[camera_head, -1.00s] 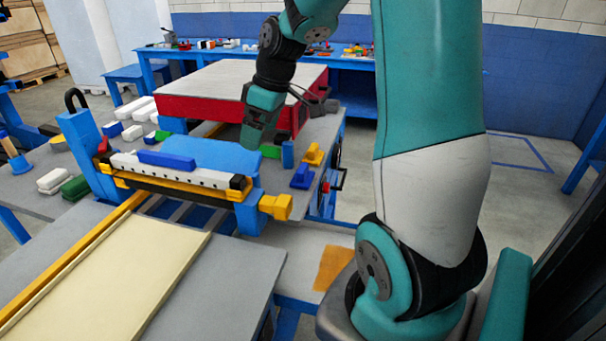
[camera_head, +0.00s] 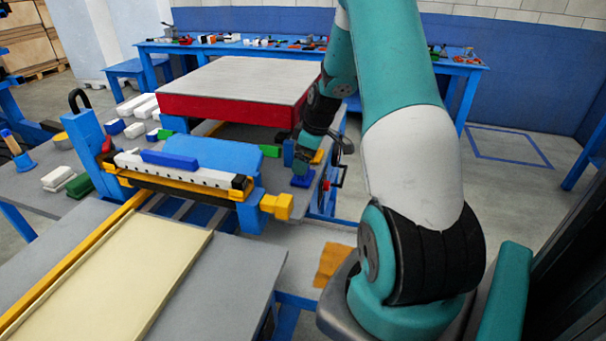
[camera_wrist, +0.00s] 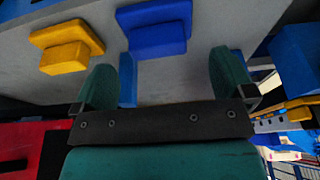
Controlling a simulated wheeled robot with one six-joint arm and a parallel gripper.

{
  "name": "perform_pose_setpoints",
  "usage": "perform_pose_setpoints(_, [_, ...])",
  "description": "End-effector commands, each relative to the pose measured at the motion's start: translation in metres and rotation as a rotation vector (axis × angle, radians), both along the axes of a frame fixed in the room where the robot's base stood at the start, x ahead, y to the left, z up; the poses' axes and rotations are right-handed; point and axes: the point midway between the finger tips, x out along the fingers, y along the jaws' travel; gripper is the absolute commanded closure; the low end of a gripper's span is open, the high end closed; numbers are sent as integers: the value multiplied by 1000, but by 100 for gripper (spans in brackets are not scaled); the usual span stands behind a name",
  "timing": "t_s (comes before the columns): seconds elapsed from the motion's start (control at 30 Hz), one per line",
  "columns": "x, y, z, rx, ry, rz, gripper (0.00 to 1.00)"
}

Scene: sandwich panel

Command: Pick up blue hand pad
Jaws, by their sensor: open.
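The blue hand pad (camera_head: 301,181) sits on the right end of the grey table, a flat base with a raised block. It also shows in the wrist view (camera_wrist: 156,30), top centre, beyond my fingertips and roughly in line with the space between them. My gripper (camera_wrist: 166,68) is open with nothing held; its two teal fingers are apart. In the head view my gripper (camera_head: 303,168) points down just above the blue pad, partly hiding the table behind it. I cannot tell the exact height gap.
A yellow pad (camera_wrist: 65,46) lies beside the blue one. A small upright blue block (camera_wrist: 128,80) stands near my left finger. A red-sided panel stack (camera_head: 230,108) is behind, and a blue clamp bar with a yellow end (camera_head: 277,206) is to the left.

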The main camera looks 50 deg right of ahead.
Motion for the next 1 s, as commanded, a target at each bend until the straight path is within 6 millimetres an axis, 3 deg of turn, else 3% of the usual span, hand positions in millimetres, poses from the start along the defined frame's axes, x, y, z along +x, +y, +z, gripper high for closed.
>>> perform_pose_setpoints(0.17, [2, 1, -12, 3, 2, 0, 0])
perform_pose_setpoints(0.43, [9, 2, -49, 2, 1, 0, 0])
perform_pose_setpoints(0.7, [11, 2, -54, 0, 0, -1, 0])
perform_pose_setpoints(0.73, [11, 2, -54, 0, 0, -1, 2])
perform_pose_setpoints(0.9, [11, 2, -54, 1, 0, -1, 39])
perform_pose_setpoints(1.0, [11, 2, -54, 0, 0, -1, 39])
